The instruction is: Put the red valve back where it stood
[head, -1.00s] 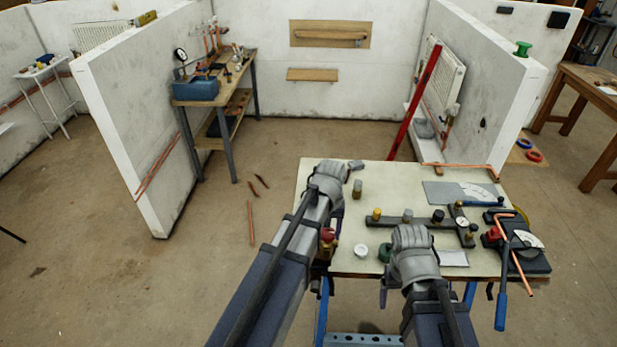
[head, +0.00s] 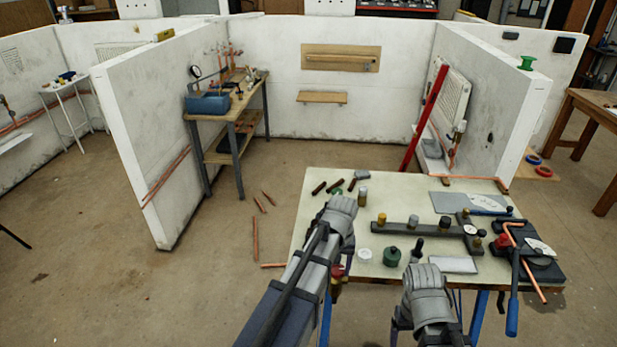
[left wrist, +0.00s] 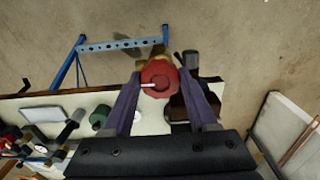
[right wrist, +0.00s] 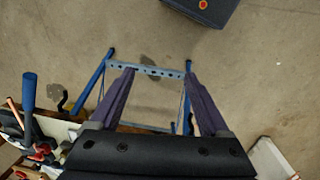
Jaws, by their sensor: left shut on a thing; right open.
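The red valve (left wrist: 160,74) has a round red knob with a thin white mark and brass behind it. In the left wrist view it sits between the purple fingers of my left gripper (left wrist: 159,85), which is shut on it. In the head view a small part of the valve (head: 338,271) shows below my left wrist, at the table's near left edge. My right gripper (right wrist: 159,72) is open and empty, over the near edge; in the head view its fingers are mostly hidden by its wrist.
The cream worktable (head: 310,232) holds a dark manifold bar (head: 395,222), a green pot (head: 391,256), a white cap (head: 364,254), a brass-topped cylinder (head: 362,197), dark pieces (head: 319,187) and a pipe bender (head: 535,262). Its near edge overhangs blue legs.

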